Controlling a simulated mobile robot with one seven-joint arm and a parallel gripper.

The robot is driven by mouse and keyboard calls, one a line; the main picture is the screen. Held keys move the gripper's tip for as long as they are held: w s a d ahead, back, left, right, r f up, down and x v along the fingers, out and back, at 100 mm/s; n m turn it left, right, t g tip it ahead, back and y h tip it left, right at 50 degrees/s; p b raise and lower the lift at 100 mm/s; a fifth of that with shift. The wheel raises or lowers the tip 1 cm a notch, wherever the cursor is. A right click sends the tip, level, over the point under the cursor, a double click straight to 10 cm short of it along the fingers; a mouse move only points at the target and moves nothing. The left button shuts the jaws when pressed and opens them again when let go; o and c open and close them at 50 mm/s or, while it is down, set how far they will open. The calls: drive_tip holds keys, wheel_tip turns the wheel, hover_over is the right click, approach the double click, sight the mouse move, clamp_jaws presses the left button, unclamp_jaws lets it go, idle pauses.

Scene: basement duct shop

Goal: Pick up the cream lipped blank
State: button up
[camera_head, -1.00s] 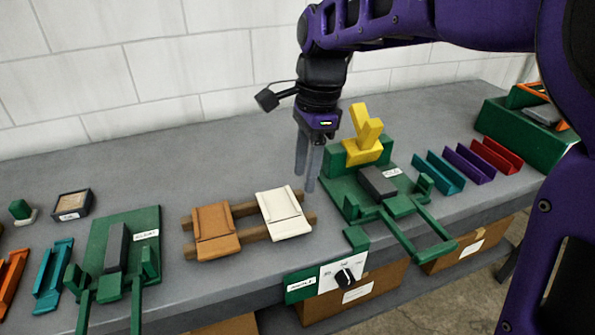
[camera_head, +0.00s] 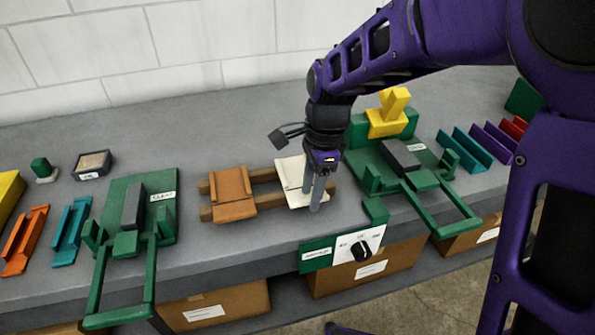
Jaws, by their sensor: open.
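The cream lipped blank (camera_head: 291,176) lies on two brown wooden rails (camera_head: 264,175), to the right of a tan lipped blank (camera_head: 232,190). My gripper (camera_head: 316,203) points down at the right part of the cream blank, and its fingers hide some of that part. A small gap shows between the fingers, which look empty. I cannot tell whether the fingertips touch the blank or stand just above it.
Right stands a green fixture (camera_head: 377,179) with a dark block and a yellow piece (camera_head: 388,115). A green clamp fixture (camera_head: 167,200) stands left. A dial panel (camera_head: 343,248) is on the bench's front edge. Bare bench lies behind the rails.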

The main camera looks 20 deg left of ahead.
clamp_jaws()
idle(0.5)
